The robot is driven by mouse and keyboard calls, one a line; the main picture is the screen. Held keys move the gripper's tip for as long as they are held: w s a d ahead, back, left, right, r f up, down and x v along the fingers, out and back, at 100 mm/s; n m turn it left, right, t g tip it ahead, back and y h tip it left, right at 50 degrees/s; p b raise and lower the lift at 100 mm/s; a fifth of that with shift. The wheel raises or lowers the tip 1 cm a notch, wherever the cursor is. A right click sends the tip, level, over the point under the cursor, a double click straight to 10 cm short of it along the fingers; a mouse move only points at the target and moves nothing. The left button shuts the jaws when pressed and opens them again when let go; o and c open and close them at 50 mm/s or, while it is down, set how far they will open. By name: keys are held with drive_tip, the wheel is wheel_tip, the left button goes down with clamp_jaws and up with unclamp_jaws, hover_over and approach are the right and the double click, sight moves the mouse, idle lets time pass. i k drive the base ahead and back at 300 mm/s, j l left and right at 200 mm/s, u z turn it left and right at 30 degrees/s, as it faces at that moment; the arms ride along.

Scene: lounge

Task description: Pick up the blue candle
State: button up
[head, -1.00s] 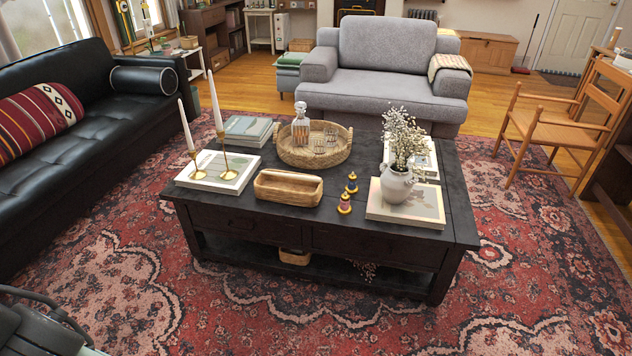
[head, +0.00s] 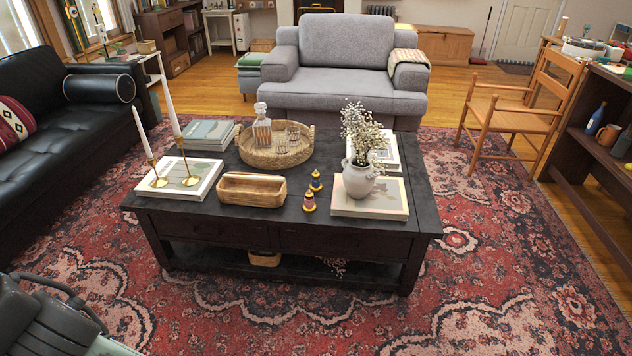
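Two small ornaments stand on the dark coffee table (head: 270,232), right of its centre. The rear one (head: 315,181) is dark blue and yellow. The front one (head: 309,202) is purple-pink and yellow. They may be small candles, but they are too small to be sure. Two tall white candles (head: 172,108) stand in brass holders on a book at the table's left. No plainly blue taper candle shows. My gripper's fingers are not visible; a grey and black part of my arm shows at the lower left, well apart from the table.
A wooden bowl (head: 252,189), a woven tray (head: 250,155) with a decanter, and a white vase (head: 360,180) with dried flowers crowd the tabletop. A black sofa (head: 60,150) is left, a grey armchair (head: 345,65) behind, a wooden chair (head: 515,115) right. Open rug (head: 470,310) lies in front.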

sight(315, 184)
drive_tip(key=i+l, duration=0.25)
drive_tip(key=i, duration=0.25)
drive_tip(key=i+l+z, duration=0.1)
drive_tip(key=i+l, duration=0.15)
drive_tip(key=i, duration=0.25)
drive_tip(key=i+l, duration=0.2)
drive_tip(key=i, duration=0.3)
drive_tip(key=z, duration=0.05)
